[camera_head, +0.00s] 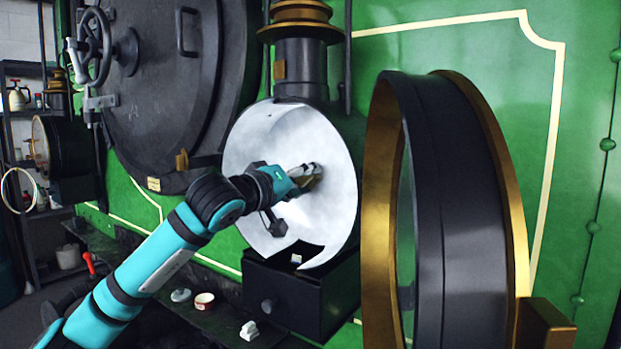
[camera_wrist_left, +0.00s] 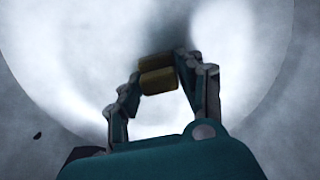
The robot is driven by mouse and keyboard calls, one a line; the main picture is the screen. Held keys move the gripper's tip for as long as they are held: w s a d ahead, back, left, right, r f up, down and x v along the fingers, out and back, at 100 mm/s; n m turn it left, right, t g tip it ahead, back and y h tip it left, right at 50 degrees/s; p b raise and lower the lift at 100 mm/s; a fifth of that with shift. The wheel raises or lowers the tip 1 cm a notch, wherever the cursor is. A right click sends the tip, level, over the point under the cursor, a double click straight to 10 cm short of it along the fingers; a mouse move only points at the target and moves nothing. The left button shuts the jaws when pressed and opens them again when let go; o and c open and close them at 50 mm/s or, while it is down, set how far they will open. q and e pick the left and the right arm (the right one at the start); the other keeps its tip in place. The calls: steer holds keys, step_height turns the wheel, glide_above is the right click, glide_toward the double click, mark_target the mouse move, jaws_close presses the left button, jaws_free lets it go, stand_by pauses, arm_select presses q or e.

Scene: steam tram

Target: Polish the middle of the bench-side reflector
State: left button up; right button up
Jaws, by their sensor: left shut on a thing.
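The reflector (camera_head: 250,135) is a large silver, cloudy dish in the open black lamp in the head view. In the left wrist view its bright, smeary surface (camera_wrist_left: 60,60) fills the background. My left gripper (camera_head: 307,174) is at the reflector's middle, its arm reaching in from the lower left. It is shut on a small yellow-brown pad (camera_wrist_left: 157,74), seen between the fingertips in the left wrist view. The pad seems at or very near the dish; contact cannot be told for sure. My right gripper is not in view.
The lamp's open round door (camera_head: 445,190), black with a brass rim, stands close on the right. A small tin (camera_head: 204,301), a pale lid (camera_head: 180,295) and a white piece (camera_head: 249,331) lie on the ledge below. Another lamp (camera_head: 68,148) is at far left.

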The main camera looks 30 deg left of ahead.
arm_select(q)
steer(key=shift+w+a, duration=0.1)
steer(key=shift+a, duration=1)
steer(key=s+b, duration=0.1)
steer(key=s, duration=0.2)
steer(key=s+b, duration=0.2)
steer(key=shift+s+a, duration=0.2)
steer(key=shift+s, duration=0.2)
